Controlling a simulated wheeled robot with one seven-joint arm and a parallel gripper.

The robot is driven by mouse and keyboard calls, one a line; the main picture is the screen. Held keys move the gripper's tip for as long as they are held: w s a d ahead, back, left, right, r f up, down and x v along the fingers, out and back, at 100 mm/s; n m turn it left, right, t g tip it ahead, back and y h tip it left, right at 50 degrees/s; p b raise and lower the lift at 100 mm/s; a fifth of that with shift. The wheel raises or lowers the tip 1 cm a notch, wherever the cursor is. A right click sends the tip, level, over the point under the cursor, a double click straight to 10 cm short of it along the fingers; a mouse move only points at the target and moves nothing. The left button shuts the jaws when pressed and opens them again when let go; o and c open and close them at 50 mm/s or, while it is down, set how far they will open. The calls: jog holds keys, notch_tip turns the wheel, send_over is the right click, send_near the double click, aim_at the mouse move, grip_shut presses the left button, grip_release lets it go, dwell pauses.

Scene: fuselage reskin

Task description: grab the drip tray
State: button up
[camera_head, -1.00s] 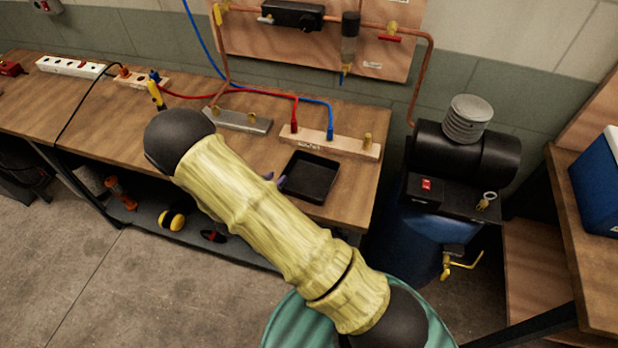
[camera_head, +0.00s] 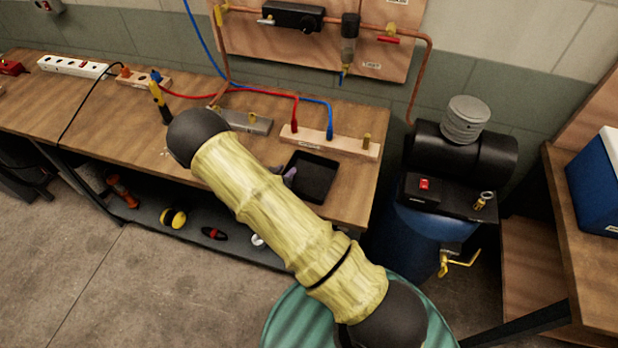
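The drip tray, a black square shallow tray (camera_head: 316,178), sits on the wooden workbench near its front right edge and looks empty. My arm in its yellow sleeve crosses the middle of the view and covers the bench just left of the tray. A small grey-purple tip of my gripper (camera_head: 288,174) shows past the sleeve at the tray's left edge. The rest of my gripper is hidden behind the arm. I cannot tell whether it touches the tray or whether its fingers are open.
A wooden terminal strip (camera_head: 350,145) with red and blue leads lies just behind the tray. A metal bar (camera_head: 246,122) lies to its left. A blue-tanked compressor (camera_head: 425,235) stands right of the bench. A green ribbed drum (camera_head: 285,325) is in front.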

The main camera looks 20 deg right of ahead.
grip_shut()
notch_tip(320, 180, up, 10)
jog(key=shift+r+b, duration=0.1)
jog(key=shift+b, duration=0.7)
dwell(0.4)
